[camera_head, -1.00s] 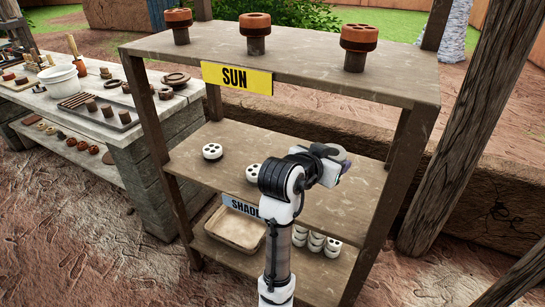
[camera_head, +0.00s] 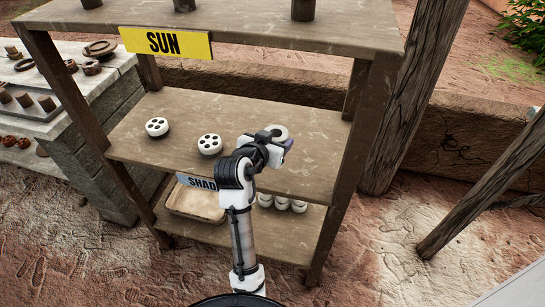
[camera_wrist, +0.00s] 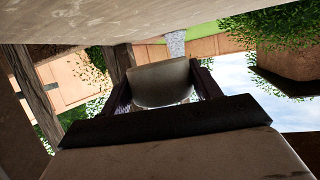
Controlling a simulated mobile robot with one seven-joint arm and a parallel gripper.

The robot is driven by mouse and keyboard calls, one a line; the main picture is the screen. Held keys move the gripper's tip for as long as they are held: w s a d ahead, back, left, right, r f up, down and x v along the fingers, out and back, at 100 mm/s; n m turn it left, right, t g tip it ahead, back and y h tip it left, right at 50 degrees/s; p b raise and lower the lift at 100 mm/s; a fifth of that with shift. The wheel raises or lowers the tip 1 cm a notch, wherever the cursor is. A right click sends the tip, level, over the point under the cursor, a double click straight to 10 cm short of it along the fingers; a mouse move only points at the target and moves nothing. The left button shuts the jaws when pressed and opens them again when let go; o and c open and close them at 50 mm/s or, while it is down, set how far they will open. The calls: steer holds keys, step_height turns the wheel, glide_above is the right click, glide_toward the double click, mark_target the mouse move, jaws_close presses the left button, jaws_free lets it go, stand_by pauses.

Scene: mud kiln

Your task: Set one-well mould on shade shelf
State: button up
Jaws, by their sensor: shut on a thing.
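The one-well mould (camera_head: 277,132) is a pale grey-white round piece with a single hollow in the head view. My gripper (camera_head: 277,139) is shut on it, over the right part of the middle shelf. In the wrist view the mould (camera_wrist: 160,84) sits between my two dark fingers. I cannot tell whether its underside touches the shelf. The shade shelf (camera_head: 240,105) is the middle board, with a blue SHADE sign (camera_head: 197,182) on its front edge, partly hidden by my arm.
Two white moulds with several wells, one at left (camera_head: 157,126) and one nearer my arm (camera_head: 209,143), stand on the shade shelf. The yellow SUN sign (camera_head: 166,42) hangs from the top board above. A tray (camera_head: 196,203) and several white pieces (camera_head: 283,203) are on the bottom board.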

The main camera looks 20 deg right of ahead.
step_height(320, 180, down, 7)
steer(key=shift+f, duration=0.2)
steer(key=shift+f, duration=0.1)
steer(key=shift+f, duration=0.15)
steer(key=o, duration=0.9)
steer(key=shift+r, duration=0.25)
steer(key=b+v, duration=0.1)
steer(key=v, duration=1.1)
steer(key=shift+f, duration=0.1)
